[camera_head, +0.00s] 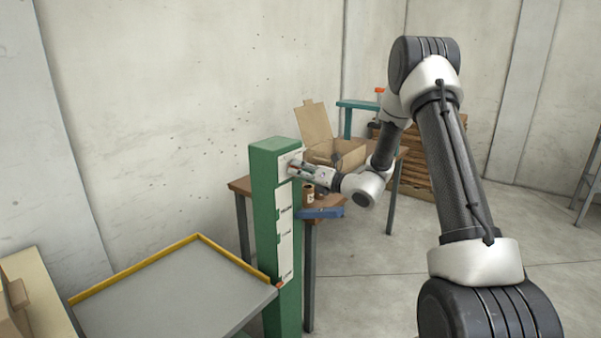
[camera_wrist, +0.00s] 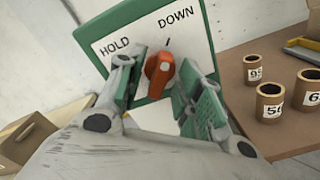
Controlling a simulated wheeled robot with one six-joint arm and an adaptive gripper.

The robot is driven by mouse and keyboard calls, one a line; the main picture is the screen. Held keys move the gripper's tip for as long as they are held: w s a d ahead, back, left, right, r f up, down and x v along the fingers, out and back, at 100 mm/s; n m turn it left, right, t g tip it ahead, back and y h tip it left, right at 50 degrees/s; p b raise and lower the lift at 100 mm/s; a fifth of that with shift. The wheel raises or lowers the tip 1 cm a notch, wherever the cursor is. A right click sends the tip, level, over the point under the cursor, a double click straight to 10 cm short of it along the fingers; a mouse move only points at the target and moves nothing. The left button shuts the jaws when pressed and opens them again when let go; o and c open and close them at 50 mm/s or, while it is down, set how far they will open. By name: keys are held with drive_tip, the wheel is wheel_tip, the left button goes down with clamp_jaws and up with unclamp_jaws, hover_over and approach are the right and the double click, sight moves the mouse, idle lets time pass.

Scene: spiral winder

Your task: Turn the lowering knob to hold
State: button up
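The lowering knob (camera_wrist: 159,68) is orange and sits on a white label plate (camera_wrist: 196,38) marked HOLD on the left and DOWN on the right. In the wrist view the knob's pointer end is up, near a short dark mark between the two words, closer to DOWN. My gripper (camera_wrist: 158,88) is open, with one finger on each side of the knob and a visible gap to the right finger. I cannot tell whether the left finger touches it. In the head view my gripper (camera_head: 296,169) is at the top of the green column (camera_head: 263,190) and hides the knob.
A grey tray table (camera_head: 175,295) with a yellow rim stands left of the column. Behind it is a wooden table (camera_head: 240,186) with an open cardboard box (camera_head: 350,152) and a blue item (camera_head: 320,213). Numbered brown cylinders (camera_wrist: 270,100) stand right in the wrist view.

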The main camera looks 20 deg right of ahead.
clamp_jaws()
drive_tip(key=shift+n, duration=8)
